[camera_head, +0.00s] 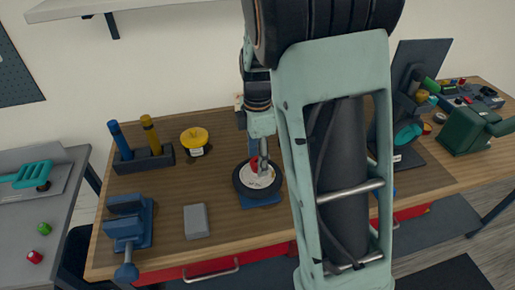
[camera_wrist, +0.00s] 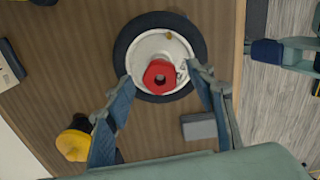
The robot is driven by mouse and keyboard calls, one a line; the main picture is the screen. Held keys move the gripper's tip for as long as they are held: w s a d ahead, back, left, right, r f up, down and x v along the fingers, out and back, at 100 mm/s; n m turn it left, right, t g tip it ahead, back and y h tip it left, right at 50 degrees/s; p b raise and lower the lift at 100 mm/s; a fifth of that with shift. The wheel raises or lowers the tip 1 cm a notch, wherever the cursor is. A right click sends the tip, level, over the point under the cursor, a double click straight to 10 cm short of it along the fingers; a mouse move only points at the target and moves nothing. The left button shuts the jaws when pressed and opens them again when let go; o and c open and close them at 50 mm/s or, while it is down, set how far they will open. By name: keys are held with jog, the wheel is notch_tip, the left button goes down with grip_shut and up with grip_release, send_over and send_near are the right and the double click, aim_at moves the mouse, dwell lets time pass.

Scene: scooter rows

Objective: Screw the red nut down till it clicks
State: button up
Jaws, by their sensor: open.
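The red nut (camera_wrist: 160,77) is a hexagonal piece with a dark hole, seen from above near the middle of the wheel. The wheel has a black tyre and a pale hub (camera_wrist: 146,47), and lies flat on a blue stand (camera_head: 262,201) on the bench. In the wrist view my gripper (camera_wrist: 163,80) is open, with one finger on each side of the nut. Both fingertips appear apart from the nut; their exact height above it I cannot tell.
A blue vise (camera_head: 128,222) and a grey block (camera_head: 196,221) lie left of the wheel. A yellow-lidded jar (camera_head: 194,141) and a dark holder with blue and yellow handles (camera_head: 144,160) stand further back. A green machine (camera_head: 466,130) stands at the right. Bare wood surrounds the wheel's left side.

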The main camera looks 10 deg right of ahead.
jog(key=shift+f, duration=0.1)
jog(key=shift+c, duration=0.6)
jog(key=c, duration=1.1)
jog(key=m+p, duration=0.1)
jog(key=m, duration=0.4)
jog(key=m+p, duration=0.1)
jog(key=m, duration=0.4)
jog(key=shift+m+p, duration=0.4)
jog(key=m+p, duration=0.2)
jog(key=m, duration=0.3)
jog(key=shift+m, duration=0.4)
jog(key=m+p, duration=0.1)
jog(key=m, duration=0.4)
jog(key=shift+w+p, duration=0.1)
jog(key=shift+p, duration=0.25)
jog(key=o, duration=1.2)
